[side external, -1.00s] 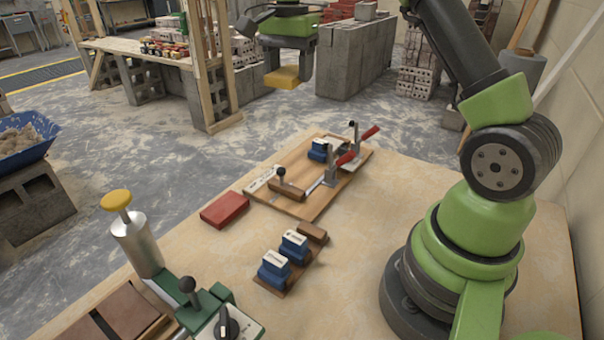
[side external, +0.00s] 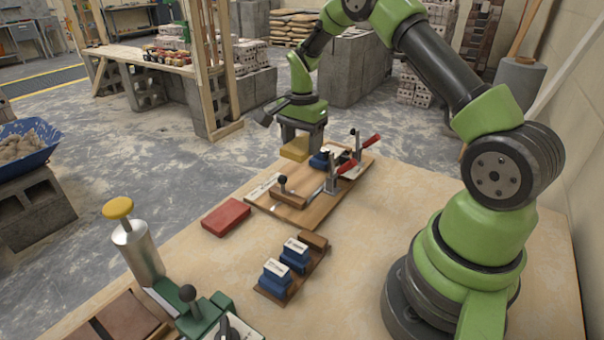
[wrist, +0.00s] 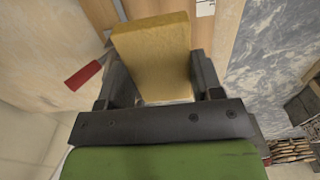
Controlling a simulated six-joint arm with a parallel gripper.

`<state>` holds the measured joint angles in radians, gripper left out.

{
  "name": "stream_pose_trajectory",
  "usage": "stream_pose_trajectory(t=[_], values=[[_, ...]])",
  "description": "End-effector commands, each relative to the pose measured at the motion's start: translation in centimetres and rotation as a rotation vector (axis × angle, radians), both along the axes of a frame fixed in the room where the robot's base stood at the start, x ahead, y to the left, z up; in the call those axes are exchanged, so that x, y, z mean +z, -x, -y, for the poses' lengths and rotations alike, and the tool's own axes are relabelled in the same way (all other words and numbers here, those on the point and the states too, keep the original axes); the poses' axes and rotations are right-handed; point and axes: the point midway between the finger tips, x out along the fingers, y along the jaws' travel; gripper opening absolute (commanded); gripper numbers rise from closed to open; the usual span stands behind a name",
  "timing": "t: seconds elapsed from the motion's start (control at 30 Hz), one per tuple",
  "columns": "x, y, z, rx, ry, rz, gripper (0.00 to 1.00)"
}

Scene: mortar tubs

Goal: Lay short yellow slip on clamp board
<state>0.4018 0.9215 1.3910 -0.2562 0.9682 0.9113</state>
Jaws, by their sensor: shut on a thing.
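My gripper (side external: 299,146) is shut on the short yellow slip (side external: 295,149) and holds it above the far left part of the clamp board (side external: 308,212). In the wrist view the yellow slip (wrist: 155,55) sits between the two fingers of my gripper (wrist: 155,85). The wooden clamp board has toggle clamps with red handles (side external: 371,141) at its right side and a black-knobbed wooden block (side external: 289,193) near its front. A blue block (side external: 319,161) sits on the board, partly behind the slip. Whether the slip touches the board cannot be told; it looks raised.
A red brick-like block (side external: 226,217) lies left of the board. Two blue stamps (side external: 294,255) stand on a wooden rack in front. A metal cylinder with a yellow knob (side external: 138,250) stands at the front left. The table right of the board is clear.

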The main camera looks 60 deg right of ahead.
Motion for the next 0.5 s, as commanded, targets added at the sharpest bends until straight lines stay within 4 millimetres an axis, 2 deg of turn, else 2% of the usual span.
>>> stream_pose_trajectory(t=[0.03, 0.1, 0.33, 0.5], values=[[-1.4, 0.1, 0.0, 0.000, -0.002, -0.006, 0.27], [-2.8, 0.1, 0.0, 0.000, -0.002, -0.004, 0.27], [-5.1, 0.0, 0.0, 0.000, 0.000, 0.000, 0.27], [-7.7, 0.0, 0.0, 0.001, -0.001, -0.002, 0.27]])
